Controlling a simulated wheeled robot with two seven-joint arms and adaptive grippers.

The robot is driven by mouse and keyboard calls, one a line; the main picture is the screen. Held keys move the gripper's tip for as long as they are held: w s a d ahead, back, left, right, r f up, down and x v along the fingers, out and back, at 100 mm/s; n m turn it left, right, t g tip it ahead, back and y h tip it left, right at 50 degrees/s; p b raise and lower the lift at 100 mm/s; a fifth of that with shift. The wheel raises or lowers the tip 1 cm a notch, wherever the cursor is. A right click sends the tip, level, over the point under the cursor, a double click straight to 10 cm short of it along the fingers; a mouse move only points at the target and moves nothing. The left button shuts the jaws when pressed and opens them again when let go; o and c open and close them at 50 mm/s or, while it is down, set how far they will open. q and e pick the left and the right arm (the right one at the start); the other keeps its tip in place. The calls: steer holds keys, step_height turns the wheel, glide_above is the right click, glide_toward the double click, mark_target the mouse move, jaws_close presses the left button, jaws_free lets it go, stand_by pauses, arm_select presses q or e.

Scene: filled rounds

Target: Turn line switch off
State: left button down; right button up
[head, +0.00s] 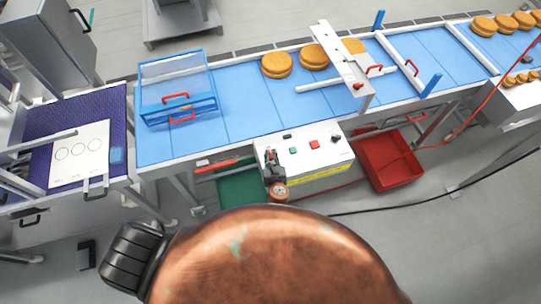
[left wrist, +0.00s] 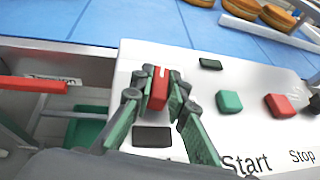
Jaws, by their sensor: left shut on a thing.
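The line switch is a red lever with a white stripe (left wrist: 158,88) on the sloped top of a white control box (head: 325,150). My left gripper (head: 271,157) reaches down onto the left end of that box. In the left wrist view its two green-padded fingers stand on either side of the lever and are shut on it. The lever points roughly away from the wrist camera. Its base is partly hidden by the fingers. My right gripper is in neither view.
On the box, a green button (left wrist: 229,102) and a red button (left wrist: 279,106) sit right of the switch, above "Start" and "Stop". A blue conveyor (head: 235,105) with filled rounds (head: 277,65) runs behind. A red crate (head: 388,162) stands below, to the right.

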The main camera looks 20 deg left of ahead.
arm_select(q)
steer(key=shift+w+r+n+g+y+b, duration=0.15)
steer(key=shift+n+g+y+b, duration=0.35)
steer(key=shift+n+y, duration=0.55)
steer(key=c, duration=1.9)
jaws_free()
